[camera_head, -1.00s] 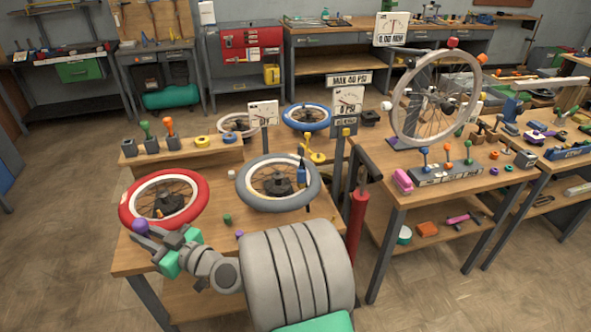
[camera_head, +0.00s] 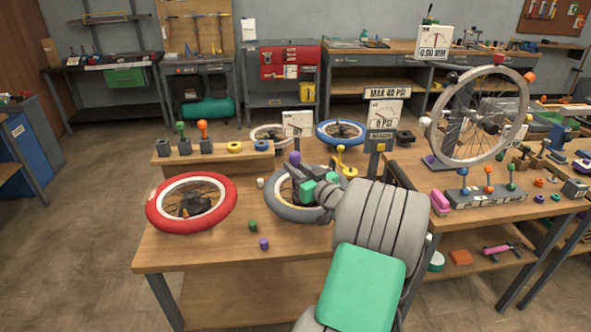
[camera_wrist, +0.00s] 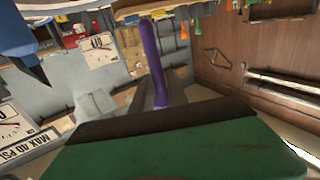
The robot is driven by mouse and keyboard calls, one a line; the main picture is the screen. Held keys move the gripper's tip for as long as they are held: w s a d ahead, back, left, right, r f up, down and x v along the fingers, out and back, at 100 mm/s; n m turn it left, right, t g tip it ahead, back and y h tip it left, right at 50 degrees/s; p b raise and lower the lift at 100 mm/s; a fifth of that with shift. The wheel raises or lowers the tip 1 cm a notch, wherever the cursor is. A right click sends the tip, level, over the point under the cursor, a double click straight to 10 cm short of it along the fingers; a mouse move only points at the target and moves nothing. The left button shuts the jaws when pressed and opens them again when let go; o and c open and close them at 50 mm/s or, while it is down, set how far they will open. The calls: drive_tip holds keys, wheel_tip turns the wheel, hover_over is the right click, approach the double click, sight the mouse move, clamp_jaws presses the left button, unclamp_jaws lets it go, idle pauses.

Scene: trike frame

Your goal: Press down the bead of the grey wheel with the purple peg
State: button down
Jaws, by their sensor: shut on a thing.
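The grey wheel (camera_head: 300,214) lies flat on the wooden bench in the head view, partly hidden behind my gripper and arm. My gripper (camera_head: 299,180) is over the wheel and shut on the purple peg (camera_head: 295,157). The peg's rounded purple end sticks up above the fingers. In the wrist view the purple peg (camera_wrist: 152,55) rises from between the fingers. I cannot tell whether the peg or gripper touches the tyre. The bead beneath the gripper is hidden.
A red wheel (camera_head: 191,202) lies to the left. A blue-handled tool (camera_wrist: 18,40) with a dark tip is close by in the wrist view. A yellow stand (camera_head: 341,160) and gauge post (camera_head: 378,144) stand behind. Small green (camera_head: 252,226) and purple (camera_head: 264,244) pieces lie in front.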

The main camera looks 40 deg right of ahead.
drive_tip(key=shift+f+b, duration=0.15)
drive_tip(key=shift+b, duration=0.5)
wheel_tip(320, 180, down, 5)
drive_tip(key=b, duration=0.6)
drive_tip(key=shift+f, duration=0.15)
drive_tip(key=shift+f+b, duration=0.75)
drive_tip(key=shift+b, duration=0.25)
idle(0.7)
drive_tip(key=shift+r+p, duration=1.45)
drive_tip(key=shift+r, duration=1.6)
drive_tip(key=shift+a, duration=0.1)
